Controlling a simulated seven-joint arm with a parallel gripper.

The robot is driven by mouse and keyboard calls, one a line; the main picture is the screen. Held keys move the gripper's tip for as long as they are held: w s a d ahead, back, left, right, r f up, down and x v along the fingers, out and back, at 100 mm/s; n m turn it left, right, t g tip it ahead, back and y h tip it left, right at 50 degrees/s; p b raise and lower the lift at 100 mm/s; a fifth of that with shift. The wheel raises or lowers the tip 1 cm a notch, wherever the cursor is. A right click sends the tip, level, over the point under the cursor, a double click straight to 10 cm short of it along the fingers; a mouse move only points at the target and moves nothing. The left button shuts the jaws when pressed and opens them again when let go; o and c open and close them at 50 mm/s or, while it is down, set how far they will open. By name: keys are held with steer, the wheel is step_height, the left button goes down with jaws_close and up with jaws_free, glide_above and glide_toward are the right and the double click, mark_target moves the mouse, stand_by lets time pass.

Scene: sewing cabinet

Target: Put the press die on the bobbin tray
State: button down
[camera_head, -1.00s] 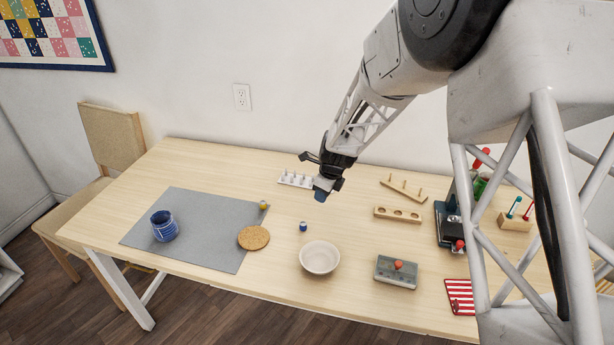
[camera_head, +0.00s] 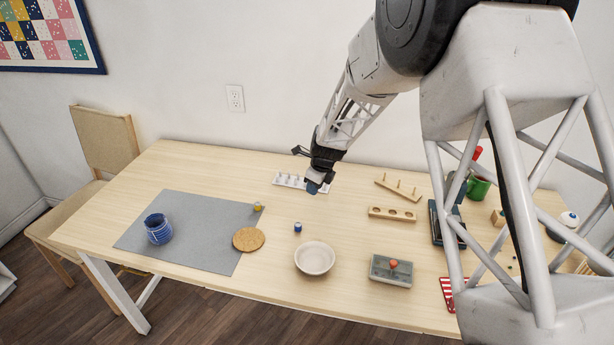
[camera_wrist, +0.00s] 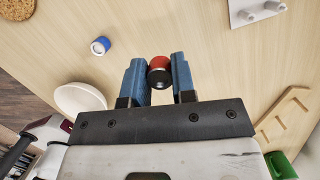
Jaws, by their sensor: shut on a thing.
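My gripper (camera_head: 318,188) hangs above the back middle of the table. In the wrist view, its blue fingers (camera_wrist: 157,80) are shut on a small round red-and-black piece, which looks like the press die (camera_wrist: 158,62). In the head view the die is hidden by the fingers. A white tray with upright pegs (camera_head: 283,180), likely the bobbin tray, lies on the table just behind and left of the gripper. Part of it shows at the top right of the wrist view (camera_wrist: 240,15). The die is held apart from it.
A wooden block with holes (camera_head: 391,214) and a wooden peg rack (camera_head: 399,190) lie to the right. A blue-and-white spool (camera_head: 298,227), white bowl (camera_head: 315,258) and grey box with a red knob (camera_head: 391,271) stand in front. A cork coaster (camera_head: 249,239) and blue cup (camera_head: 158,229) are left.

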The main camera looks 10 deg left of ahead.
steer(key=w+a+f, duration=0.1)
steer(key=w+a, duration=0.4)
steer(key=w, duration=0.6)
steer(key=shift+d+x, duration=0.2)
steer(key=shift+x, duration=0.7)
steer(key=shift+d+x, duration=0.2)
steer(key=shift+x, duration=0.65)
steer(key=shift+s+f, duration=0.15)
steer(key=shift+f, duration=0.55)
steer(key=c, duration=0.9)
jaws_free()
steer(key=shift+c, duration=0.2)
